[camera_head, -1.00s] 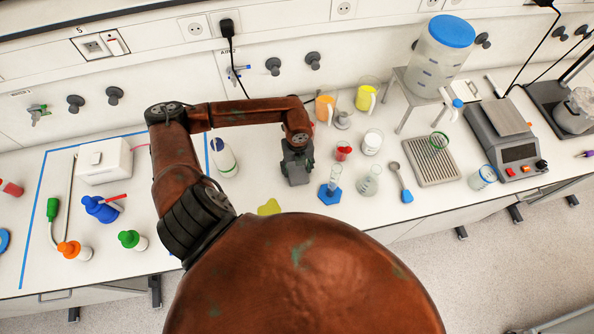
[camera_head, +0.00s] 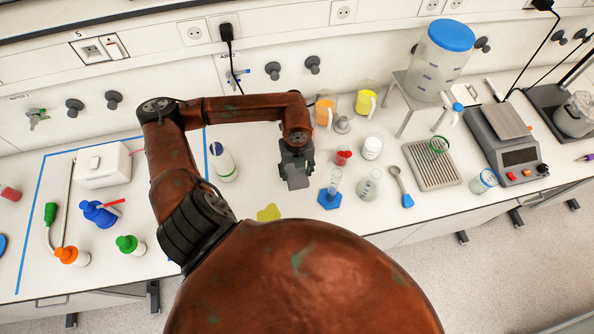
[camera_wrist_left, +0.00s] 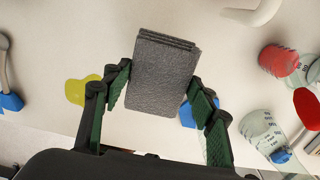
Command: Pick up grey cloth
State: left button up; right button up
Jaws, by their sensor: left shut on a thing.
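The grey cloth (camera_wrist_left: 160,68) is a folded, textured dark grey block between the two green-padded fingers of my left gripper (camera_wrist_left: 158,95) in the left wrist view. The gripper is shut on it, and the cloth extends beyond the fingertips. In the head view my left gripper (camera_head: 296,165) points down over the bench, with the grey cloth (camera_head: 297,181) just showing at its lower end. How far the cloth is above the bench is hard to tell. My right gripper is not in view.
A blue-based cylinder (camera_head: 331,193), a flask (camera_head: 368,186) and a red-topped jar (camera_head: 343,157) stand close to the right of the gripper. A yellow flat piece (camera_head: 269,213) lies in front. A white bottle (camera_head: 222,163) stands to the left, with bare bench between.

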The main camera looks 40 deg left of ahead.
aim_at(296, 182)
pick_arm(q)
jog(key=s+d+r, duration=0.2)
jog(key=r, duration=0.1)
jog(key=shift+s+r+b, duration=0.2)
jog(key=shift+s+b, duration=0.1)
jog(key=s+d+r+b, duration=0.1)
jog(key=s+d+r, duration=0.2)
jog(key=s, duration=0.3)
jog(key=shift+s+d+r, duration=0.3)
jog(key=shift+s+d, duration=0.05)
jog(key=shift+d, duration=0.55)
jog(key=o, duration=0.4)
jog(key=c, duration=0.4)
